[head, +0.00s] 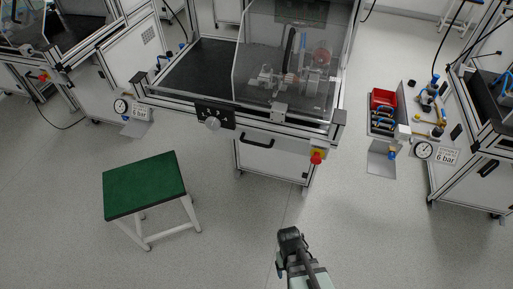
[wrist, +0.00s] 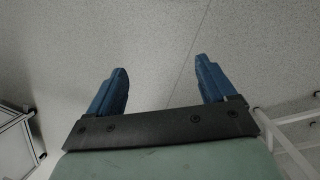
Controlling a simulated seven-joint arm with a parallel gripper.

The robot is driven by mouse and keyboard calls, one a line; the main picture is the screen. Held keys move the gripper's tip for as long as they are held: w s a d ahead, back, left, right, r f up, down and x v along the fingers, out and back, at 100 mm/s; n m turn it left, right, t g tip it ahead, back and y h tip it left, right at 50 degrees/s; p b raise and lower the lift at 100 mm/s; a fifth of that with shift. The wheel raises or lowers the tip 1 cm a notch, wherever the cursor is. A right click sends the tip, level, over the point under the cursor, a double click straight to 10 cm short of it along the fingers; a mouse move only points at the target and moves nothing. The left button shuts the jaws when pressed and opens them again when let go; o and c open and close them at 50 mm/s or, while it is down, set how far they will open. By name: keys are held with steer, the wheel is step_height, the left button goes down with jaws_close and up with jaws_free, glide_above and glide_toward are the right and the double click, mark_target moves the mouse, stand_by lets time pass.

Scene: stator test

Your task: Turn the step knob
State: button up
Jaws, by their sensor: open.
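A round silver knob (head: 212,123), which looks like the step knob, sits on a black panel (head: 228,116) at the front edge of the middle workstation in the head view. Its markings are too small to read. My gripper (wrist: 162,75) shows in the wrist view with two blue fingers spread apart, nothing between them, above bare grey floor. In the head view my arm's end is at the bottom, well below and to the right of the knob, apart from the workstation. The knob is not in the wrist view.
A green-topped stool (head: 145,184) stands on the floor at left, in front of the workstation. A red emergency button (head: 316,157) is right of the knob, below the bench edge. A clear enclosure (head: 290,60) covers the bench's right side. The floor between arm and bench is clear.

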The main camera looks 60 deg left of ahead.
steer(key=s+a+r+n+t+y, duration=0.1)
steer(key=s+a+r+n+t, duration=0.15)
steer(key=s+a, duration=0.35)
steer(key=s+a+r+n+t+y, duration=0.1)
steer(key=s+a+r+n+t, duration=0.2)
steer(key=a, duration=0.5)
steer(key=n+t+y, duration=0.7)
steer(key=n+y, duration=0.7)
steer(key=n, duration=0.5)
glide_toward(211, 126)
steer(key=v, duration=0.5)
steer(key=w+a+n, duration=0.1)
steer(key=w+a, duration=0.4)
steer(key=w+a+n, duration=0.2)
steer(key=w+a, duration=0.3)
steer(key=shift+f, duration=0.1)
steer(key=shift+c, duration=0.2)
